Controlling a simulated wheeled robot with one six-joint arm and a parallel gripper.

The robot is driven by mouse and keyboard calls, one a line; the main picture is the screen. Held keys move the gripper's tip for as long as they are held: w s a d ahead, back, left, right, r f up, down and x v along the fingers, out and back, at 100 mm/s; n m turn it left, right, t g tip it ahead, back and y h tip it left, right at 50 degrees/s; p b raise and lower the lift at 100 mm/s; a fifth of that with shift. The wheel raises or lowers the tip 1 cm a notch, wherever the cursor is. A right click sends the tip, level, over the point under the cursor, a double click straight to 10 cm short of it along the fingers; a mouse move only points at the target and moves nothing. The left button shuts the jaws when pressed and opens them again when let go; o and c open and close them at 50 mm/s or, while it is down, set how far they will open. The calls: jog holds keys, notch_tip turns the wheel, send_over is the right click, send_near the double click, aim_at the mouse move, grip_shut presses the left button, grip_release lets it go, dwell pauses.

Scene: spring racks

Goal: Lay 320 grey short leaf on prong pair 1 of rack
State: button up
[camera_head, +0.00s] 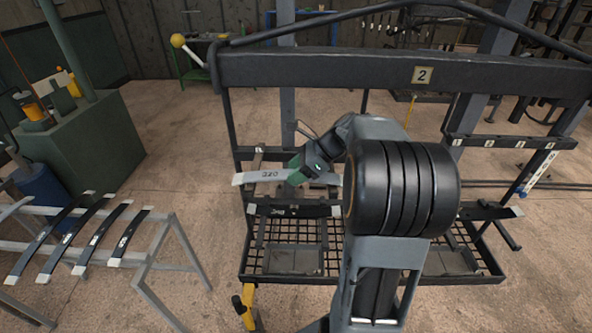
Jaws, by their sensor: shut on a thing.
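A grey leaf (262,176), marked with what reads as 320, is held roughly level in my gripper (296,175). My gripper has green parts and is shut on the leaf right of its number. The leaf's left end is free; my arm hides its right end. The dark rack (300,68) carries a plate reading 2. The held leaf appears in front of or over its left prongs, but I cannot tell whether it touches them. A dark leaf (318,211) with pale ends and a number lies lower on the rack. I cannot clearly read the prong numbers there.
Several dark leaves with pale ends (92,233) lie on a grey trestle (158,270) at the left. A green machine (95,145) stands behind it. Small number plates (489,143) mark a bar at the right. Mesh trays form the rack's bottom.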

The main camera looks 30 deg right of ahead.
jog(key=o, duration=1.2)
jog(key=b+v, duration=0.1)
jog(key=v, duration=1.3)
jog(key=shift+b, duration=0.3)
jog(key=s+a+f+n+h, duration=0.2)
jog(key=s+a+f+n, duration=0.1)
jog(key=a+n, duration=0.3)
jog(key=s+a+f+n+h+b, duration=0.1)
jog(key=s+a+f+n+h, duration=0.2)
jog(key=n, duration=0.7)
jog(key=s+a+f+n+h, duration=0.2)
jog(key=s+a+f+n, duration=0.3)
jog(key=a, duration=0.5)
notch_tip(320, 180, down, 2)
jog(key=shift+n+h, duration=0.4)
jog(key=shift+n, duration=1.1)
